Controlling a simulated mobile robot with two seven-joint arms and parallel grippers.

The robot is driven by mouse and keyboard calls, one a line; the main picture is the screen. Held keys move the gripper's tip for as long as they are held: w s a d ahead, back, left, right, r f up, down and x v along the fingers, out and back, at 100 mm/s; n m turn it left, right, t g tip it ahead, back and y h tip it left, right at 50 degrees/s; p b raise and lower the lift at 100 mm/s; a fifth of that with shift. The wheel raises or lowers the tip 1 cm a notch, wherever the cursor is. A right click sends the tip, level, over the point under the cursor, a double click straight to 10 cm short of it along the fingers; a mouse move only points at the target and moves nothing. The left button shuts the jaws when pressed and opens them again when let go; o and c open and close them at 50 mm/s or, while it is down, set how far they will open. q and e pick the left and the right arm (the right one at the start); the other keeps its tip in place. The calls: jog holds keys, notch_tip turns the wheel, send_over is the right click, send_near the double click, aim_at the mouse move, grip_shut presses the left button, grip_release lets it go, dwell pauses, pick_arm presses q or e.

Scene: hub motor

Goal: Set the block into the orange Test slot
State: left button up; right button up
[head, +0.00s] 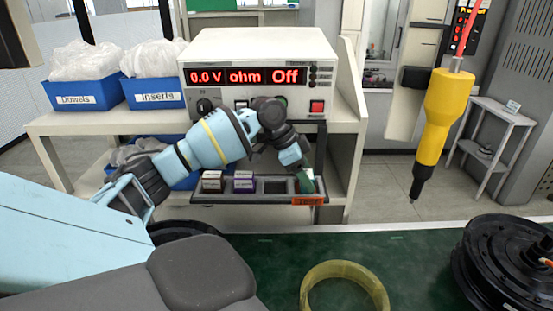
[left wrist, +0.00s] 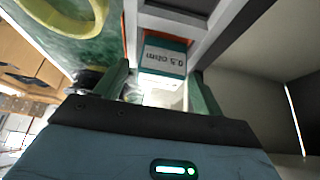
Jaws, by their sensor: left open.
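A teal and white block (left wrist: 163,58) marked "0.5 ohm" shows in the left wrist view, between the two fingers of my left gripper (left wrist: 160,88). The fingers are open, one on each side of it. The block's far end lies between the grey walls of a slot with orange edging. How deep it sits is unclear. In the head view, my left gripper (head: 306,180) points down at the right end of the dark tray, above the orange Test label (head: 308,201). The gripper largely hides the slot and block there. My right gripper is not in view.
The meter (head: 258,62) above reads "Off". A yellow ring (head: 343,268) and a black hub motor (head: 505,265) lie on the green bench.

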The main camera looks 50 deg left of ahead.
aim_at(251, 174)
pick_arm(q)
jog(key=v, duration=0.3)
jog(key=shift+r, duration=0.25)
jog(key=s+a, duration=0.4)
jog(key=s, duration=0.1)
jog(key=shift+s+a+r+b, duration=0.1)
jog(key=shift+r+b, duration=0.1)
jog(key=shift+b, duration=0.1)
jog(key=shift+s+a+r, duration=0.1)
jog(key=shift+s+a, duration=0.05)
jog(key=shift+s, duration=0.1)
jog(key=shift+s+a+r+p, duration=0.1)
jog(key=shift+s+a+p, duration=0.65)
jog(key=shift+s+p, duration=0.15)
jog(key=shift+s+a+r+p, duration=0.25)
jog(key=shift+s+a+p, duration=0.5)
jog(key=shift+p, duration=0.3)
jog(key=shift+s+a+f, duration=0.1)
jog(key=shift+s+f, duration=0.1)
jog(key=shift+s, duration=0.15)
jog(key=shift+f, duration=0.2)
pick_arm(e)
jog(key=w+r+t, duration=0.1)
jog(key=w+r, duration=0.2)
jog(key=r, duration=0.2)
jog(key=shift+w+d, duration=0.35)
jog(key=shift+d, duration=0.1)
